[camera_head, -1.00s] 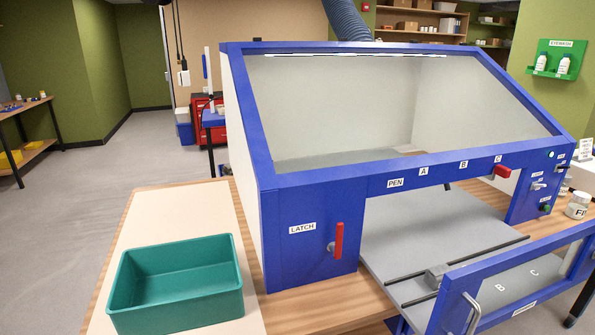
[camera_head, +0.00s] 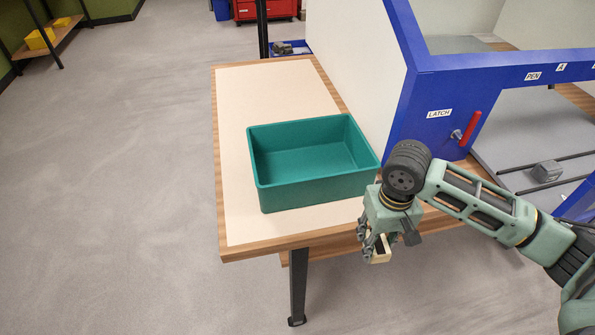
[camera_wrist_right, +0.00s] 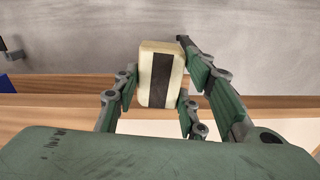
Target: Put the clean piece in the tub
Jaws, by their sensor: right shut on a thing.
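The teal tub (camera_head: 310,188) stands empty on the cream mat at the left end of the bench. My right gripper (camera_head: 376,245) hangs fingers-down in front of the tub's right front corner, by the bench's front edge. It is shut on a small cream piece with a dark stripe (camera_head: 381,252). In the right wrist view the piece (camera_wrist_right: 148,80) shows between the green fingers of the gripper (camera_wrist_right: 165,95), its dark band running lengthwise. The piece is outside the tub. My left gripper is not in view.
The blue-framed cabinet (camera_head: 440,85) with its red latch handle (camera_head: 470,129) stands right of the tub. The cream mat (camera_head: 235,215) has free room around the tub. Open floor lies to the left and in front. A grey block (camera_head: 546,171) sits on rails in the cabinet opening.

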